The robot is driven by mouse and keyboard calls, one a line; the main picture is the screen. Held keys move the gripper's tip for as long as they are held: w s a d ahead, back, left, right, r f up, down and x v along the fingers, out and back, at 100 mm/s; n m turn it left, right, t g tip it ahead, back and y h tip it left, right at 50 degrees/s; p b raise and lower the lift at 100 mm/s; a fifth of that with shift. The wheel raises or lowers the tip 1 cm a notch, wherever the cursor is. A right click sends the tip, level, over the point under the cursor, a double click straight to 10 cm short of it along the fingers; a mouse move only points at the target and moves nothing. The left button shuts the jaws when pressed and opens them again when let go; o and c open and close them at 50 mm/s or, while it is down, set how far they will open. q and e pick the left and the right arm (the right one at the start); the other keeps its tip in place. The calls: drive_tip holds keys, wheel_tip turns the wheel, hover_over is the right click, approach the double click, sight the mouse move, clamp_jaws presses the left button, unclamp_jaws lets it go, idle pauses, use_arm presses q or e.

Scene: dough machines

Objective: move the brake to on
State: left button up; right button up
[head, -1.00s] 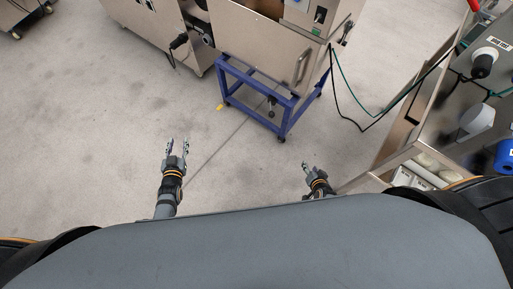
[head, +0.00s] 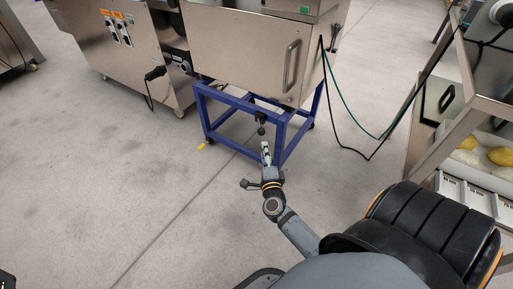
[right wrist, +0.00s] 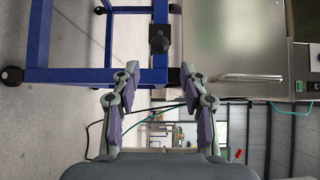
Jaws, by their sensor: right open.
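The brake appears to be the small black knob on a short stem (head: 261,129) hanging at the top bar of the blue frame, under the steel machine. In the right wrist view a black knob (right wrist: 159,41) shows beyond and between my fingertips. Its on or off marking cannot be read. My right gripper (head: 266,149) is just in front of the knob and below it in the head view. In the right wrist view its two fingers (right wrist: 160,76) are apart with nothing between them. My left gripper is not in view.
The blue frame (head: 218,133) on casters carries the steel machine (head: 240,48), which has a vertical handle (head: 291,66). Black and green cables hang at its right. A rack with trays (head: 465,190) stands at the right.

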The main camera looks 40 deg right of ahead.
sight(262, 134)
drive_tip(key=b+x, duration=0.1)
drive_tip(key=x, duration=0.7)
drive_tip(key=shift+w+d+r, duration=0.1)
drive_tip(key=shift+w+d, duration=0.05)
drive_tip(key=shift+w, duration=0.25)
idle(0.3)
